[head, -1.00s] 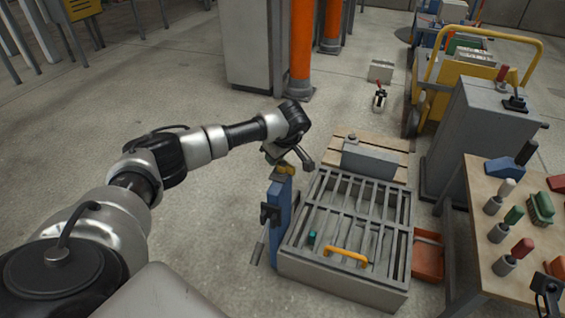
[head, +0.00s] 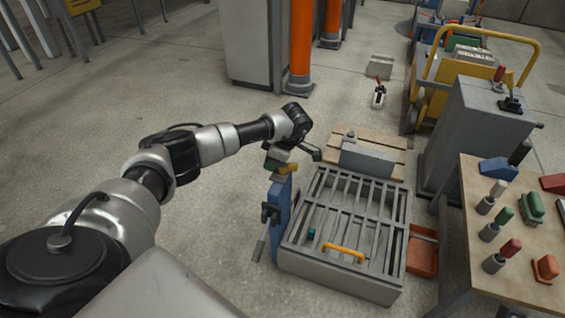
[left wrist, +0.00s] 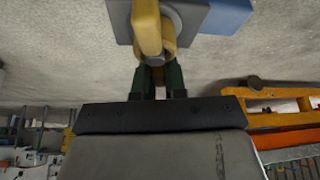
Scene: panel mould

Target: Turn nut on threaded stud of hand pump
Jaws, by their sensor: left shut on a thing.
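The hand pump appears in the head view as a blue upright body (head: 279,205) with dark fittings, left of the grated box. A yellow nut-like part (head: 288,168) sits at its top. My left gripper (head: 282,166) reaches it from above. In the left wrist view, the dark green fingers (left wrist: 158,80) are shut on the yellow part (left wrist: 150,28), which sits against a round grey end. A grey block and the blue body (left wrist: 225,17) lie behind it. The stud's thread cannot be made out. My right gripper is not in view.
A grated grey box (head: 345,278) with a yellow handle (head: 344,253) stands right of the pump. An orange bin (head: 422,255) and a workbench (head: 515,245) with several tools are farther right. Open floor lies left of the pump.

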